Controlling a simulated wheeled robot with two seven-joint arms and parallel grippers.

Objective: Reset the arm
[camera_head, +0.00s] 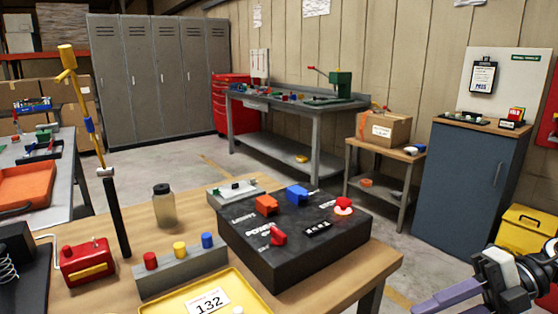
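A jointed arm on a black post (118,215) stands at the left side of the wooden table. A black control box (295,258) marked POWER sits on the table, with orange, blue and red parts on top. My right gripper (438,306) is at the bottom right, beyond the table's right edge. Its purple fingers look apart and empty, partly cut off by the frame. My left gripper is not in view.
The wooden table (380,268) also holds a grey block with red, yellow and blue knobs (180,268), a yellow tray (238,283), a jar (164,206) and a red box (87,262). A blue cabinet (465,190) stands at the right; open floor lies behind the table.

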